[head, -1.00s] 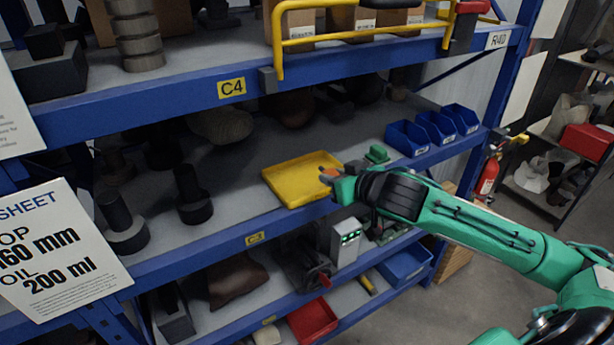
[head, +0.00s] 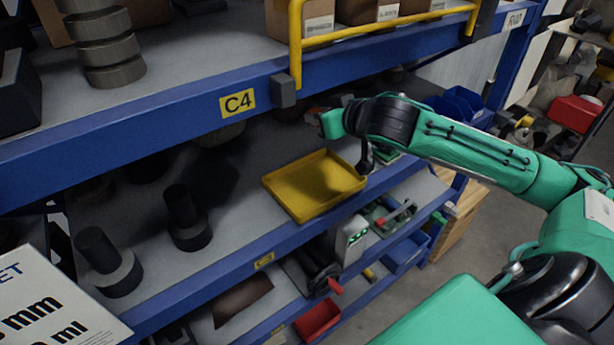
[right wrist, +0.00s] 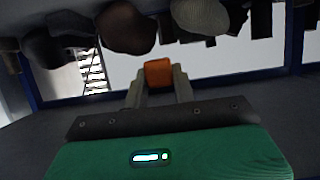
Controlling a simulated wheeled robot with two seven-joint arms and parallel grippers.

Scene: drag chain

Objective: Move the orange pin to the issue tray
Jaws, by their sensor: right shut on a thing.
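The orange pin (right wrist: 158,71) is between the two fingers of my right gripper (right wrist: 158,78) in the right wrist view. Only its blocky orange end shows. In the head view my right gripper (head: 318,117) is up near the lower edge of the C4 beam, above and behind the yellow tray. The fingers are small and dark there, and the pin is hard to make out. The yellow tray (head: 315,188), which looks like the issue tray, lies empty on the middle shelf and is apart from the gripper. My left gripper is not in view.
The blue C4 beam (head: 180,120) and a yellow rail (head: 390,27) are close above my right gripper. Dark flanged parts (head: 186,219) stand left of the tray. Blue bins (head: 462,102) are at the right. The shelf left of the tray has bare room.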

